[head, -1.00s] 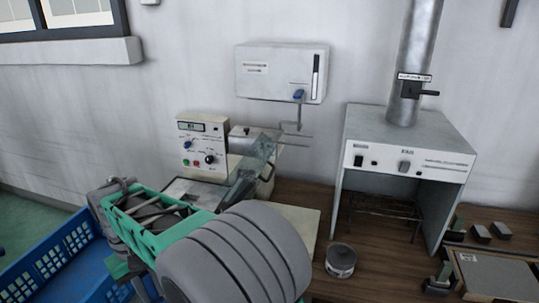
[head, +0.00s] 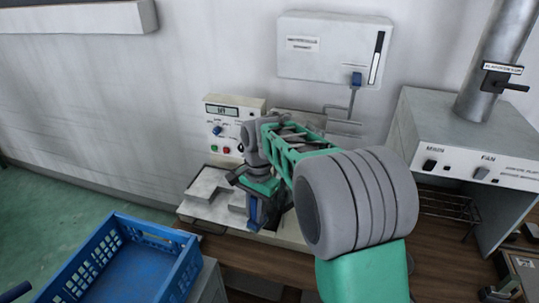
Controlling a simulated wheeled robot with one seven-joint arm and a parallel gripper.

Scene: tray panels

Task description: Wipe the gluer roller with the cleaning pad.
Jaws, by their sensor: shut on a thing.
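The gluer, a cream machine with a control panel (head: 222,128) and a pale base plate (head: 208,190), stands against the wall on the bench. My gripper (head: 258,216) points down over the front of this base, its fingers mostly hidden by my wrist. A small blue piece (head: 253,211) shows at the fingers. I take it to be the held cleaning pad, though its shape is mostly hidden. The gluer roller is hidden behind my arm, so I cannot tell whether the pad touches it.
A blue crate (head: 185,262) stands at the lower left, near the bench. A white wall box (head: 330,50) with a blue tap hangs above the gluer. A fume hood (head: 415,118) with a metal duct (head: 489,65) stands to the right. Green floor lies open at left.

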